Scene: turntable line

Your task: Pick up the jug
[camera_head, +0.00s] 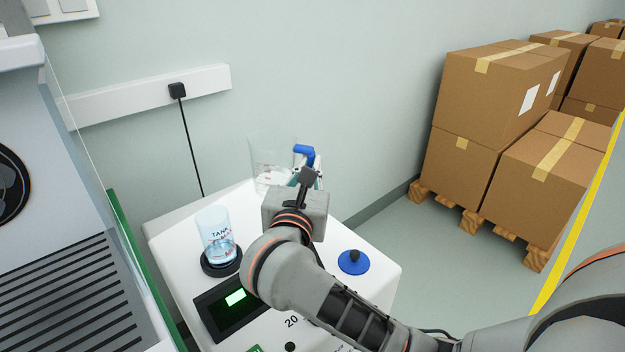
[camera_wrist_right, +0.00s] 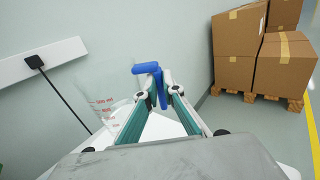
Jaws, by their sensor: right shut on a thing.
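The jug (camera_head: 268,158) is clear, with red markings and a blue handle (camera_head: 304,151). It is at the back of the white table, left of my right gripper (camera_head: 309,168). In the right wrist view the jug's clear wall (camera_wrist_right: 104,112) is faint at the left. My right gripper (camera_wrist_right: 154,88) is shut on the blue handle there, with one finger on each side. The jug's lower part is partly hidden by my gripper in the head view; I cannot tell if its base touches the table. My left gripper is not in view.
A clear beaker (camera_head: 217,232) marked TANK stands on a black round base (camera_head: 222,263). A blue disc (camera_head: 353,263) with a black knob lies right of my arm. A black display (camera_head: 215,306) is at the table's front. The wall is close behind; boxes (camera_head: 490,110) stand right.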

